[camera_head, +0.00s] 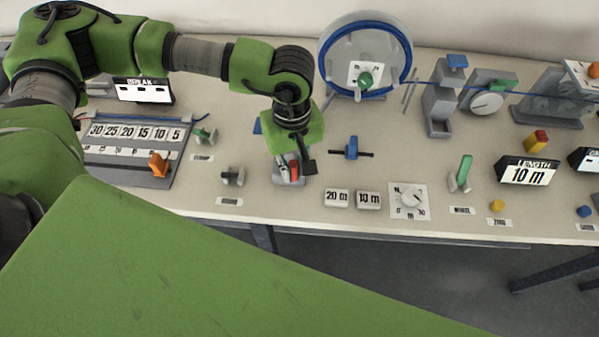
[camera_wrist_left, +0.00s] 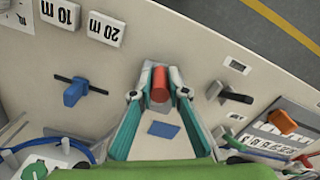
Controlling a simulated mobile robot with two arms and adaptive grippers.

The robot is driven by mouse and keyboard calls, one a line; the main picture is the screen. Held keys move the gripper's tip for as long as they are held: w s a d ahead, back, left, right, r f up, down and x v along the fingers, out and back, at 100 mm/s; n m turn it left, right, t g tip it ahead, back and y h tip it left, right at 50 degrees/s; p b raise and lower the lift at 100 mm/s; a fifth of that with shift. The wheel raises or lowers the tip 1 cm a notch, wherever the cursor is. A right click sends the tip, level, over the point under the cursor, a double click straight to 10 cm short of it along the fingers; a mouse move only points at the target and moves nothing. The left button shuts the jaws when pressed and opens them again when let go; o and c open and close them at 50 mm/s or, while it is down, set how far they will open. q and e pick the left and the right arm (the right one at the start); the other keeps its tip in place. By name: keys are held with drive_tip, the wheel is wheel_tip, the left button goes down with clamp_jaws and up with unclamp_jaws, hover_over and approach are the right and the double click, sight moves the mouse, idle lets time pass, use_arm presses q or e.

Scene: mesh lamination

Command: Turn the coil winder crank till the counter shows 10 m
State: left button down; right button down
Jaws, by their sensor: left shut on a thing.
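The coil winder (camera_head: 322,62) stands at the back of the table with blue cable wound on it and a green crank knob (camera_head: 365,80) at its front. The length counter (camera_head: 527,172) at the right reads 10 m. My left gripper (camera_head: 290,174) is away from the crank, lower left of the winder. It is shut on a red handle (camera_head: 293,170), which stands between its fingertips in the left wrist view (camera_wrist_left: 159,84). The handle's lower part is partly hidden by the gripper. My right gripper is not in view.
Blocks marked 20 m (camera_head: 337,199) and 10 m (camera_head: 368,200) lie near the front edge beside a dial (camera_head: 409,200). A blue-handled part (camera_head: 351,148) lies right of my left gripper. A numbered rack (camera_head: 130,145) is at the left. Blue cable runs rightward from the winder.

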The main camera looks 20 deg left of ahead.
use_arm(q)
drive_tip(key=shift+s+a+f+m+b, duration=0.15)
drive_tip(key=shift+a+m+b, duration=0.35)
drive_tip(key=shift+m+b, duration=0.7)
drive_tip(key=shift+s+a+m, duration=0.1)
drive_tip(key=shift+a+m, duration=0.05)
drive_tip(key=shift+m, duration=0.15)
drive_tip(key=shift+r+b, duration=0.2)
drive_tip(key=shift+b, duration=0.1)
drive_tip(key=c, duration=2)
unclamp_jaws()
drive_tip(key=shift+o, duration=0.2)
wheel_tip(320, 180, up, 12)
